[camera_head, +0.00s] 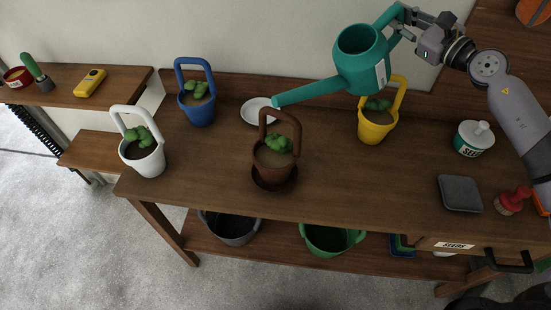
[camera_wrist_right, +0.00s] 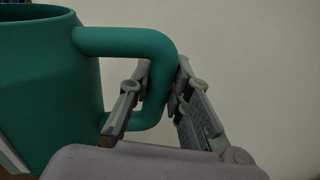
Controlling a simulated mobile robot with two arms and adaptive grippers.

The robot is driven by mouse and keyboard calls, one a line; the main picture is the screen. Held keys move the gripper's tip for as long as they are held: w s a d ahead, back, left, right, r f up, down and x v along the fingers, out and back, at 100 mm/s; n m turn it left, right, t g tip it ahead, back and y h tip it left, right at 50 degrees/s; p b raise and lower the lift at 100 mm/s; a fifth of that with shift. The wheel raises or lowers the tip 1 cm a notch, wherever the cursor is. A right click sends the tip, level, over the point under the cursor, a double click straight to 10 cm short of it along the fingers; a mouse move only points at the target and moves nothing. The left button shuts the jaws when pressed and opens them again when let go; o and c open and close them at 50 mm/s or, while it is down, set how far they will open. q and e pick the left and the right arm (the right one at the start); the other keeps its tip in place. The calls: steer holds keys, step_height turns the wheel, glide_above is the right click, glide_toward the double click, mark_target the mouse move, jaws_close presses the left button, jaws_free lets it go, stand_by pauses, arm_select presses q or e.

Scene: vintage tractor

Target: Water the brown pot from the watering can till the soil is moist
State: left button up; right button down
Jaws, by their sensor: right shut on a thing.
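The teal watering can (camera_head: 360,62) is held in the air above the bench, tilted with its spout pointing down to the left. Its spout tip is near the top of the brown pot's handle. The brown pot (camera_head: 271,168) stands on a dark saucer, with a green plant and brown soil in it. I see no water stream. My right gripper (camera_head: 412,24) is shut on the can's handle, and the right wrist view shows its fingers (camera_wrist_right: 160,100) around the handle of the can (camera_wrist_right: 60,80). My left gripper is not in view.
A white pot (camera_head: 147,163), a blue pot (camera_head: 197,106) and a yellow pot (camera_head: 374,127) stand around the brown pot. A white saucer (camera_head: 258,111) lies behind it. A grey pad (camera_head: 460,193), a red brush (camera_head: 510,202) and a seed jar (camera_head: 473,140) are at right.

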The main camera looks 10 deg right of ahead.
mark_target(399, 39)
steer(key=shift+a+r, duration=0.1)
steer(key=shift+r, duration=0.3)
steer(key=shift+s+a+r+p, duration=0.1)
steer(key=shift+r+p, duration=0.15)
steer(key=shift+p, duration=0.15)
stand_by(2.0)
steer(key=shift+d+f+m+b, duration=0.2)
steer(key=shift+f+b, duration=0.1)
steer(key=shift+f, duration=0.15)
steer(key=shift+d+f+m+b, duration=0.2)
steer(key=shift+f+b, duration=0.05)
steer(key=shift+f, duration=0.2)
steer(key=shift+w+d+r+m+p, duration=0.15)
steer(key=shift+w+d+m+p, duration=0.15)
steer(key=shift+m+p, duration=0.25)
step_height(399, 39, down, 5)
steer(key=shift+r+m+b, duration=0.15)
steer(key=shift+m+b, duration=0.6)
steer(key=shift+m, duration=0.3)
steer(key=w+d+r+b, duration=0.2)
steer(key=w+d, duration=0.1)
steer(key=d, duration=0.3)
steer(key=shift+w+d+r, duration=0.25)
steer(key=shift+d+r, duration=0.05)
steer(key=shift+d, duration=0.1)
